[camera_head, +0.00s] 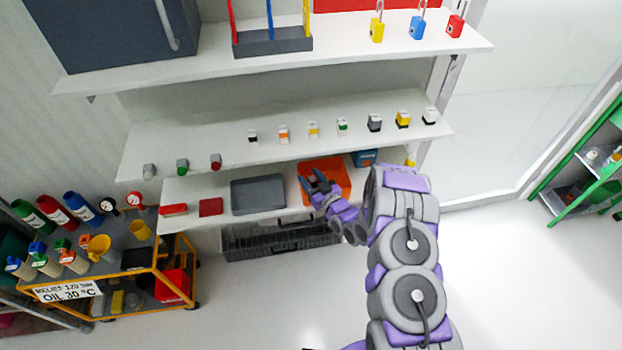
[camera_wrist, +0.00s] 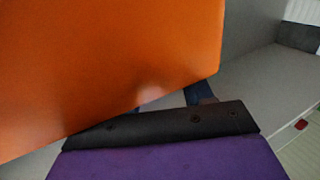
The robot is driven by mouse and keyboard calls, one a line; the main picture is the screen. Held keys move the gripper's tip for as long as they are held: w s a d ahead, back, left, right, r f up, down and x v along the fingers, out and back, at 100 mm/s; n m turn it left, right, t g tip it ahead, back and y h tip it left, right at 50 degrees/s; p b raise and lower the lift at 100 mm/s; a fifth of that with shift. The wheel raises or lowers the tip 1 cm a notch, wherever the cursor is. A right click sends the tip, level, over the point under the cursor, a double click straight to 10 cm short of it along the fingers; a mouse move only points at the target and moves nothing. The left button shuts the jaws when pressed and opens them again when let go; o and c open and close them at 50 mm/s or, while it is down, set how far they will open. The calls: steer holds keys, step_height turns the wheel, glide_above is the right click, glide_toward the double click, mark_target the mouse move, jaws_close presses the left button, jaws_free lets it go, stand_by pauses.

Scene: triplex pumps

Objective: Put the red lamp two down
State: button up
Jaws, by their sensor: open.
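A small red-topped lamp (camera_head: 216,161) stands upright at the left of the middle shelf, beside a green one (camera_head: 182,166) and a grey one (camera_head: 149,171). I cannot tell whether it is red lamp two. My gripper (camera_head: 318,184) is open, well to its right, at the orange bin (camera_head: 335,172) on the lower shelf. In the wrist view the orange bin (camera_wrist: 100,60) fills the upper left and hides most of the fingers. I see no lamp between the fingers. A small red thing (camera_wrist: 301,124) shows at the right edge, too small to identify.
A grey tray (camera_head: 258,194) and two red items lie left of the orange bin. A blue box (camera_head: 364,158) stands behind it to the right. Several small switches line the middle shelf (camera_head: 270,160) above. A loaded yellow cart (camera_head: 150,262) stands at the left.

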steer(key=p+v, duration=0.2)
steer(key=v, duration=0.9)
steer(key=shift+s+r, duration=0.3)
steer(key=shift+r, duration=0.15)
steer(key=shift+d, duration=0.1)
